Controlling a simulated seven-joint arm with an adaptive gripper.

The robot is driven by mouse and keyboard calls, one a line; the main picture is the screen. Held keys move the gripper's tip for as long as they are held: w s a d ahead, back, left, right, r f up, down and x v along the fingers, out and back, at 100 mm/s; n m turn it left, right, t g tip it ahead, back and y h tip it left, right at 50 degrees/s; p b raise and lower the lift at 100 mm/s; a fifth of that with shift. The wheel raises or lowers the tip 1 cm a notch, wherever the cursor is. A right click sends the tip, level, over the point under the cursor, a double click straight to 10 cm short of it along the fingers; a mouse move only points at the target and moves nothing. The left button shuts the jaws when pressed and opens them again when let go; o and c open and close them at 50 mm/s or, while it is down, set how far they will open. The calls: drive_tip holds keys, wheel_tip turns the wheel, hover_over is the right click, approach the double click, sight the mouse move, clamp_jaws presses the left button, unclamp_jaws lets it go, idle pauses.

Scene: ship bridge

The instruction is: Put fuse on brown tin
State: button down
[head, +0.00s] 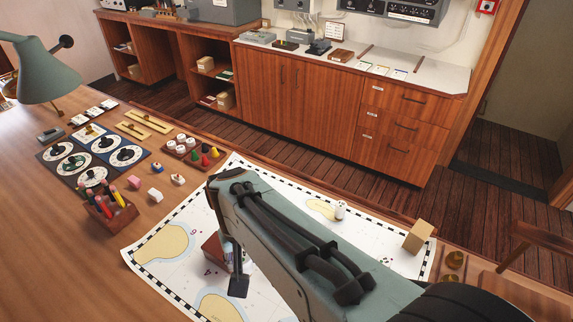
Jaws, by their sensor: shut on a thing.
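My gripper (238,284) is over the sea chart on the desk, seen from behind and above. One dark finger shows, and my arm link hides the rest. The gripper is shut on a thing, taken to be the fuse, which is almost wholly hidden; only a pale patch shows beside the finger. A reddish-brown box (212,251), which looks like the brown tin, sits on the chart just left of the finger and is partly covered by my arm. I cannot tell whether the held thing touches it.
On the chart (150,275) stand a small white piece (340,210) and a tan block (418,237). Brass pieces (455,260) are at the right. A pencil holder (110,214), dial boards (90,155), a tray of pegs (195,152) and a green lamp (48,72) fill the left.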

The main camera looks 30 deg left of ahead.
drive_tip(key=w+a+f, duration=0.2)
drive_tip(key=a+f, duration=0.1)
drive_tip(key=w+a+f, duration=0.2)
drive_tip(key=a+f, duration=0.1)
drive_tip(key=a, duration=0.1)
drive_tip(key=w+a+f, duration=0.2)
drive_tip(key=a+f, duration=0.1)
drive_tip(key=a, duration=0.1)
drive_tip(key=shift+w+a+f, duration=0.15)
drive_tip(key=shift+w+f, duration=0.1)
drive_tip(key=shift+f, duration=0.05)
drive_tip(key=shift+w+a+f, duration=0.1)
drive_tip(key=shift+f, duration=1.55)
drive_tip(key=shift+f, duration=0.1)
drive_tip(key=c, duration=0.7)
unclamp_jaws()
drive_tip(key=shift+c, duration=0.2)
wheel_tip(320, 180, up, 12)
drive_tip(key=d, duration=0.1)
drive_tip(key=shift+s+d, duration=0.15)
drive_tip(key=shift+s, duration=0.3)
